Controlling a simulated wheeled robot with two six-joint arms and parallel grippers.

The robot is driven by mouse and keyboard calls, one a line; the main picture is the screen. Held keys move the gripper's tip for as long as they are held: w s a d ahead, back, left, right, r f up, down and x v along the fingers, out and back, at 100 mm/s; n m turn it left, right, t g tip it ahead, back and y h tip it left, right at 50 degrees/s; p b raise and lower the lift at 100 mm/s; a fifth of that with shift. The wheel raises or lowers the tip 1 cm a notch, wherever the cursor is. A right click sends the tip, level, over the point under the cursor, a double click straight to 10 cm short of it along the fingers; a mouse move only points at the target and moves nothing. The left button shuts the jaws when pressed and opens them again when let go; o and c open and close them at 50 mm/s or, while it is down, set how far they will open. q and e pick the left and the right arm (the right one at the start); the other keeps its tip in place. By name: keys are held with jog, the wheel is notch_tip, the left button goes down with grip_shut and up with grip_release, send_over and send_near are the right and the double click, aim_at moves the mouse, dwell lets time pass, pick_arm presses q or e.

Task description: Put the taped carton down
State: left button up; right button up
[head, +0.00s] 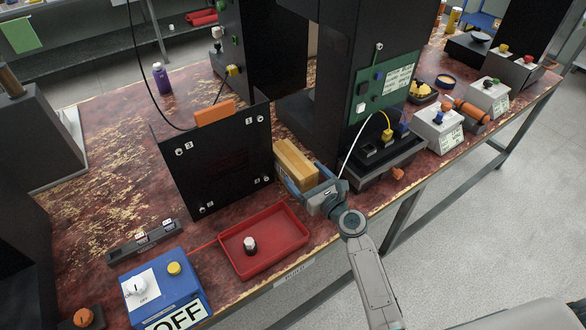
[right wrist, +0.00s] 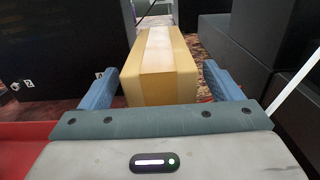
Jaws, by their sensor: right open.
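The taped carton (head: 295,163) is a tan box with a paler tape strip along its top. It rests on the worn red bench top, between the upright black panel and the black machine column. In the right wrist view the carton (right wrist: 160,68) stands straight ahead, between the two blue fingers. My right gripper (head: 308,190) is open at the carton's near end, with a finger on each side and gaps visible beside the box. The carton's underside is hidden. My left gripper is in neither view.
A black panel (head: 212,158) with an orange top piece stands left of the carton. A red tray (head: 290,232) holding a small dark knob-like piece lies in front. The machine column (head: 340,80) and its black terminal box crowd the right side. A blue switch box (head: 180,283) sits at front left.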

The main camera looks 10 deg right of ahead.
aim_at(299, 168)
jog(key=x, duration=0.3)
jog(key=shift+w+a, duration=0.15)
jog(key=shift+w, duration=0.1)
jog(key=shift+s, duration=0.1)
jog(key=shift+c, duration=0.3)
jog(key=c, duration=1.4)
jog(key=shift+o, duration=0.2)
jog(key=shift+r, duration=0.1)
